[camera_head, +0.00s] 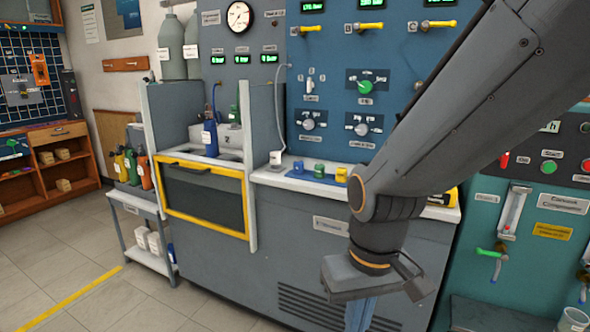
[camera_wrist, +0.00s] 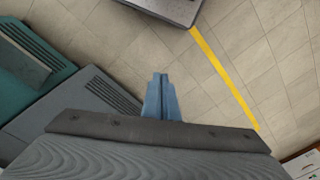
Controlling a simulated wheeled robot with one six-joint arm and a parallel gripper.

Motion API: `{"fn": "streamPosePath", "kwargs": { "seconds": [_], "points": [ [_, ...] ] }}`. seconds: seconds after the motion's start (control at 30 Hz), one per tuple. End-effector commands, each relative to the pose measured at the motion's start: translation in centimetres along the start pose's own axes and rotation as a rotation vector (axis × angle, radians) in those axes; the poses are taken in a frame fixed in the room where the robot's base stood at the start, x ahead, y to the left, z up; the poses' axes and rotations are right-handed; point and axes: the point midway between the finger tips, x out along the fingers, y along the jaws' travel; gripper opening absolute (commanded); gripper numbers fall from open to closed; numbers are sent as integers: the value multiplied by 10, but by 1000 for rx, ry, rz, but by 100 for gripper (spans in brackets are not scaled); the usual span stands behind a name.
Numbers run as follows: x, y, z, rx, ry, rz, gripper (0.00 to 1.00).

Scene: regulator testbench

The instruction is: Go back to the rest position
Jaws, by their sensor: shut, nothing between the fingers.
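My gripper (camera_head: 360,314) hangs pointing down in front of the grey testbench (camera_head: 322,225) in the head view. Its blue fingers are cut off by the lower picture edge there. In the wrist view the fingers of my gripper (camera_wrist: 161,85) are together and hold nothing, above the tiled floor. My arm crosses the right half of the head view and hides part of the bench and panel.
A low trolley (camera_head: 135,205) with bottles stands left of the bench. A teal cabinet (camera_head: 470,245) stands at the right, with a clear beaker (camera_head: 573,320) at the lower right corner. The tiled floor (camera_head: 60,270) at the left is free, with a yellow line.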

Motion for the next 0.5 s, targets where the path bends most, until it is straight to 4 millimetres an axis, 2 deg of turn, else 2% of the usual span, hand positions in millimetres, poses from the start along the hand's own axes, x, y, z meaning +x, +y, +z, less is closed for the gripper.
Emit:
{"fn": "streamPosePath", "kwargs": {
  "seconds": [0.03,0.5],
  "points": [
    [-19,6,4,23,-4,5,0],
    [-104,64,31,187,-24,40,0]
  ]
}}
